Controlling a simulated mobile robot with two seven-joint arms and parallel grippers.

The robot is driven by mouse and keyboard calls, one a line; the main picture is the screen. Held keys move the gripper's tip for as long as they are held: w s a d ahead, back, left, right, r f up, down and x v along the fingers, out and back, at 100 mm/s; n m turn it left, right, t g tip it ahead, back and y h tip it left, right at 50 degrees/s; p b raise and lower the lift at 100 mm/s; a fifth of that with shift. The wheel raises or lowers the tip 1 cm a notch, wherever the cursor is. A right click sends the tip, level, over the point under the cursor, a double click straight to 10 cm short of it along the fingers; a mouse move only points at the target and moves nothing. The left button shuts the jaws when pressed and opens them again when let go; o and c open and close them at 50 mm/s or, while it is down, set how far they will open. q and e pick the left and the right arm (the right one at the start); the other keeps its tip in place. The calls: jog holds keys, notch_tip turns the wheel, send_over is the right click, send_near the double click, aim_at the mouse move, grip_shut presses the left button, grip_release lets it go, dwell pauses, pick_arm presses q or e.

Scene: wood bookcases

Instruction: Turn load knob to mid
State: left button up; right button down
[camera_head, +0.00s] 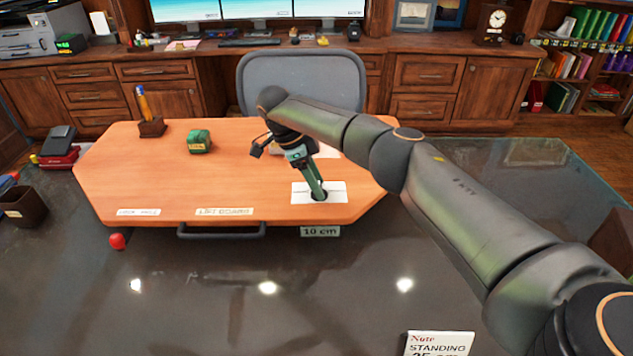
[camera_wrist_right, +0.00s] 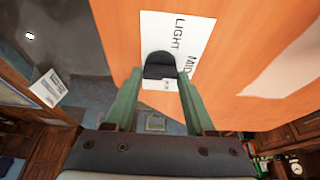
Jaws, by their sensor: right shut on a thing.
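The load knob (camera_wrist_right: 160,66) is a small black knob on a white card (camera_wrist_right: 205,32) that reads "LIGHT" and "MID" in the right wrist view. In the head view the card (camera_head: 335,187) lies at the front right of the orange desk top. My right gripper (camera_wrist_right: 160,82) has its two green fingers on either side of the knob, shut on it. In the head view my right gripper (camera_head: 318,192) points down at the card, and its fingers hide most of the knob. The knob's pointing direction is hard to tell. My left gripper is not in view.
The orange desk top (camera_head: 240,180) holds a green tape dispenser (camera_head: 199,141) and a pencil holder (camera_head: 151,127). A dark handle (camera_head: 221,232) and a "10 cm" label (camera_head: 320,231) are at its front edge. A red button (camera_head: 117,241) is at the front left. A chair (camera_head: 302,80) stands behind.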

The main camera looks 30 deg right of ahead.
dwell(0.3)
jog(key=shift+c, duration=2.4)
grip_release()
jog(key=shift+o, duration=1.2)
jog(key=shift+r, duration=0.1)
